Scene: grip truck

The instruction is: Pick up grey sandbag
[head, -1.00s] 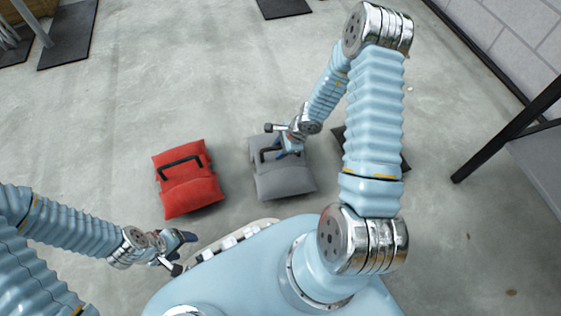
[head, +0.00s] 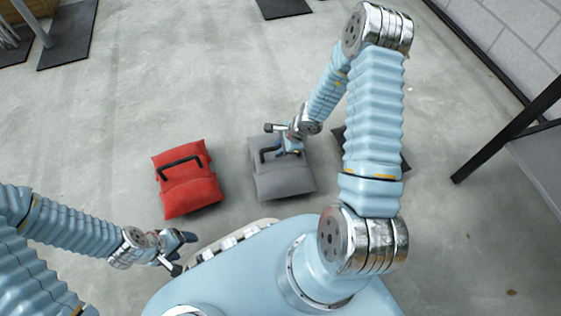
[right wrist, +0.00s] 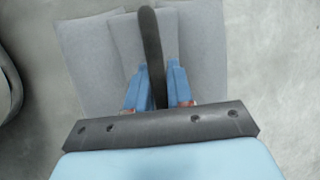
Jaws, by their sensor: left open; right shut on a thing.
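The grey sandbag (head: 284,183) lies on the floor in front of my base, with a black strap handle on its top. My right gripper (head: 282,152) is at this handle. In the right wrist view my right gripper (right wrist: 159,75) is shut on the dark handle (right wrist: 151,40), with the grey sandbag (right wrist: 92,65) spread out behind it. I cannot tell whether the bag touches the floor all along its underside. My left gripper (head: 184,252) is open and empty, low at the left, near the front of my base.
A red sandbag (head: 188,190) with a black handle lies to the left of the grey one. A dark mat (head: 403,163) is partly hidden behind my right arm. A black-framed table (head: 530,135) stands at the right.

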